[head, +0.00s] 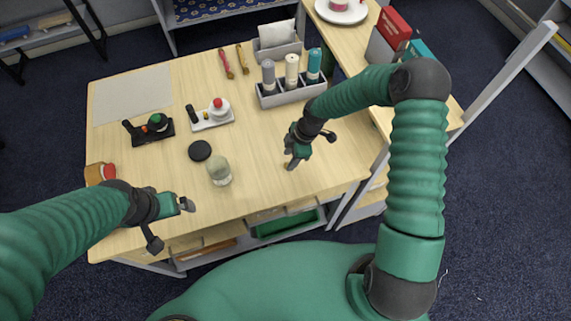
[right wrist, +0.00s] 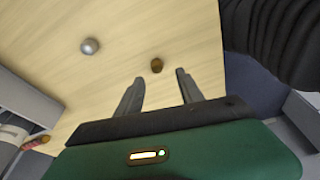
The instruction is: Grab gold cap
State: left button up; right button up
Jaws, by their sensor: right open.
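A small round brownish-gold cap (right wrist: 157,65) lies on the pale wooden tabletop in the right wrist view. It is just beyond the fingertips of my right gripper (right wrist: 160,76), roughly in line with the gap, and not held. My right gripper (head: 292,160) is open and empty, above the right part of the table in the head view. I cannot make out the cap in the head view; the gripper may hide it. My left gripper (head: 187,203) is over the front left of the table; its finger opening is unclear.
A round silvery thing (right wrist: 90,46) lies left of the cap in the wrist view. In the head view, a jar (head: 219,171) and a black disc (head: 200,151) stand mid-table. A grey holder (head: 284,96) with bottles is behind my right gripper.

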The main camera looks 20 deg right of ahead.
aim_at(286, 164)
jog(key=f, duration=0.3)
jog(key=f+p, duration=0.1)
jog(key=shift+w+d+f, duration=0.15)
jog(key=shift+w+d, duration=0.1)
jog(key=shift+d, duration=0.1)
jog(key=shift+a+f, duration=0.15)
jog(key=shift+a, duration=0.45)
jog(key=shift+c, duration=0.3)
jog(key=shift+a, duration=0.25)
jog(key=c, duration=0.5)
jog(key=shift+c, duration=1.1)
jog(key=shift+d, duration=0.2)
grip_shut()
jog(key=shift+d, duration=0.4)
pick_arm(q)
jog(key=shift+d+r, duration=0.4)
jog(key=shift+r, duration=0.3)
